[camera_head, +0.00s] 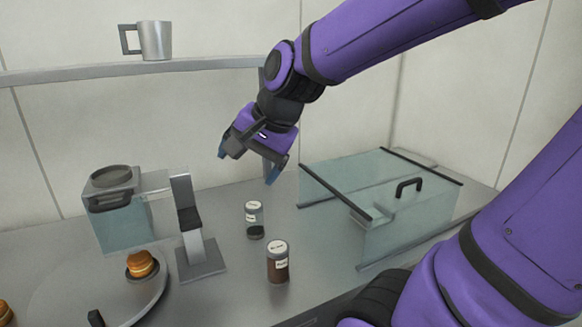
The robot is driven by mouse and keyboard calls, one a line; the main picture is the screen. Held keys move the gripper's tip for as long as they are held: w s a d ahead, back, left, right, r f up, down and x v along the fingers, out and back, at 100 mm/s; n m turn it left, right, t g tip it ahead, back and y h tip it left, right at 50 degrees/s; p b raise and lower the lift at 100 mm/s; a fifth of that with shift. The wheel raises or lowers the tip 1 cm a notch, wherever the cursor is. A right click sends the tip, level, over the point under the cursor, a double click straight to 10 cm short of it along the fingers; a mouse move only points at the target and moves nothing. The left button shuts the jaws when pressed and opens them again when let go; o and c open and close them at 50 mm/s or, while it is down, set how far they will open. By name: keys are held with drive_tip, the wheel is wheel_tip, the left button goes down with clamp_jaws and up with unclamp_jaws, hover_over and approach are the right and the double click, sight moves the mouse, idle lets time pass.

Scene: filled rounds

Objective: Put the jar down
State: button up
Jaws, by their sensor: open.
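Two jars with white lids stand upright on the grey counter (330,262). The nearer jar (278,266) holds dark brown contents. The farther jar (254,226) is clear with a little dark matter at its bottom. My gripper (246,168) is open and empty. It hangs above and behind the two jars, with its blue-tipped fingers spread and pointing down. It appears apart from both jars.
A glass case (410,237) with a black handle stands right of the jars. A blender-like machine (122,220) and a grey stand (196,240) are at left. A bun (140,264) sits on a round plate. A metal mug (155,40) stands on the shelf (90,73).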

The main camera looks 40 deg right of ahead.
drive_tip(key=s+r+n+h, duration=0.2)
drive_tip(key=s+n, duration=0.8)
drive_tip(key=shift+s+n, duration=0.35)
drive_tip(key=shift+n, duration=0.05)
